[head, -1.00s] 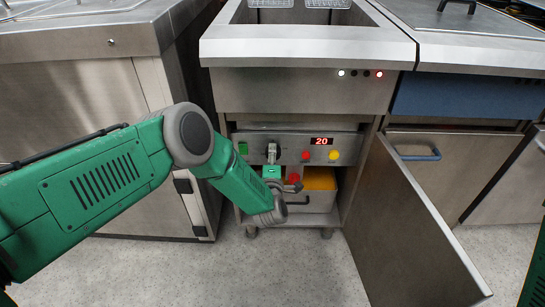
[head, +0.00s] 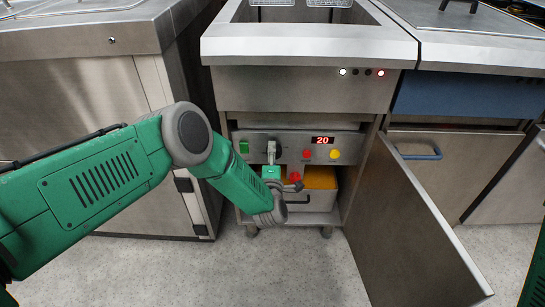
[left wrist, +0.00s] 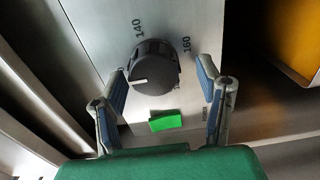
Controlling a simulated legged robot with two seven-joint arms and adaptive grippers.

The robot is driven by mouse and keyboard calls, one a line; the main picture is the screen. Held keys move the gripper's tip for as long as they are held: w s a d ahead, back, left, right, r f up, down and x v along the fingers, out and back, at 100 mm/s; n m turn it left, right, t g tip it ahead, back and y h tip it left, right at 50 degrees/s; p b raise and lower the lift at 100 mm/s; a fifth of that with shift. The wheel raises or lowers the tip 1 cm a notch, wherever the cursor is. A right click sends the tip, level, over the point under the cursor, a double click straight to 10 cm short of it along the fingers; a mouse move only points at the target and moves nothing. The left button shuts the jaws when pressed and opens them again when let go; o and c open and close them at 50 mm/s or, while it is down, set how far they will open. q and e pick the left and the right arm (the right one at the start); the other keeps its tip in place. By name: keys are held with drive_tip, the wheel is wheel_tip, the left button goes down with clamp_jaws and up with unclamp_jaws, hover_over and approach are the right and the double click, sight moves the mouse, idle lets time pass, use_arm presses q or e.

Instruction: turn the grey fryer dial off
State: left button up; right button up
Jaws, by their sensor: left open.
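The dark grey fryer dial (left wrist: 154,68) shows in the left wrist view on a metal panel, with 140 and 160 printed above it. Its white pointer line is toward the left of the picture. In the head view my left gripper covers most or all of it. My left gripper (left wrist: 161,80) is open, one finger on each side of the dial. I cannot tell whether either finger touches it. In the head view the left gripper (head: 271,155) is at the panel, left of the red display. My right gripper is not in view.
The fryer panel has a green switch (head: 243,147), a red button (head: 307,154), a yellow button (head: 335,154) and a display reading 20 (head: 323,140). An open door (head: 405,235) stands right of it. A yellow-orange container (head: 321,178) sits below.

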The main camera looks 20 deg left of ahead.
use_arm(q)
drive_tip(key=v, duration=1.2)
